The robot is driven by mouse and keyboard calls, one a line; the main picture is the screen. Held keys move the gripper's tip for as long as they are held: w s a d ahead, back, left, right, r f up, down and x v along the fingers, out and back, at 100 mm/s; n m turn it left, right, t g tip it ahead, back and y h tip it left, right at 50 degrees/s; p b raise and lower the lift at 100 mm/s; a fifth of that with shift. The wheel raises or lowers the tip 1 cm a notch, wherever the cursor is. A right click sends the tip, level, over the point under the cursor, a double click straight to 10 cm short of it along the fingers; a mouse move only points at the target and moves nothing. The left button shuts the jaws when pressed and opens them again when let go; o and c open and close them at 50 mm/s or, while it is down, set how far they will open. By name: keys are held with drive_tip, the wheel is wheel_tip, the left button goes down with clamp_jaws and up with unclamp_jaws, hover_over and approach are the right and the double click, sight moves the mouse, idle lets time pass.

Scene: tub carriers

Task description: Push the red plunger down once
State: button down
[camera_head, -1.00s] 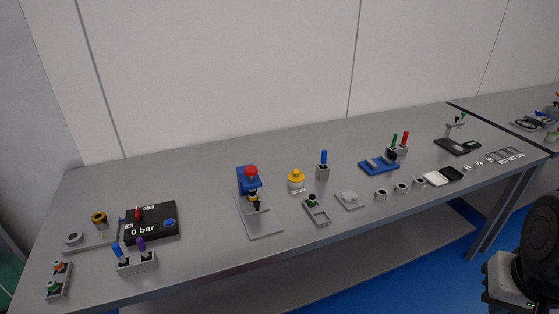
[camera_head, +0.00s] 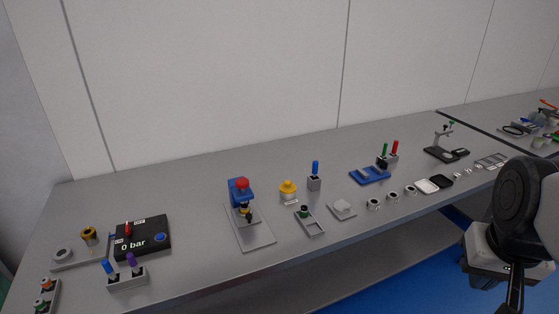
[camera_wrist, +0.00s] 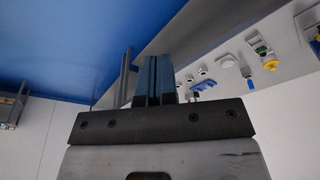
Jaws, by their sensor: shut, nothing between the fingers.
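The red plunger (camera_head: 242,184) is a round red cap on top of a blue press (camera_head: 236,197). The press stands on a grey plate (camera_head: 258,238) left of the middle of the bench in the head view. The cap stands up above the blue body, with nothing touching it. My gripper (camera_wrist: 154,65) shows in the wrist view, its two dark fingers together and empty. It is well away from the plunger. In the head view my arm is at the far right, and I cannot make out the fingertips there. I cannot make out the plunger in the wrist view.
A yellow button (camera_head: 288,187) and a blue-handled lever (camera_head: 314,170) stand right of the press. A black "0 bar" box (camera_head: 133,247) with a red lever is left of it. A two-lever block (camera_head: 127,279) is in front of the box. The bench behind the press is clear.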

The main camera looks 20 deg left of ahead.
drive_tip(key=w+a+r+n, duration=0.2)
drive_tip(key=w+a+r, duration=0.3)
drive_tip(key=w+a, duration=0.6)
drive_tip(key=n+g, duration=0.2)
drive_tip(key=n, duration=0.4)
hover_over(242, 181)
wheel_tip(242, 181, down, 4)
drive_tip(key=shift+a+r, duration=0.1)
drive_tip(key=shift+r, duration=0.1)
drive_tip(key=shift+f, duration=0.1)
wheel_tip(242, 181, down, 14)
drive_tip(key=shift+r, duration=0.1)
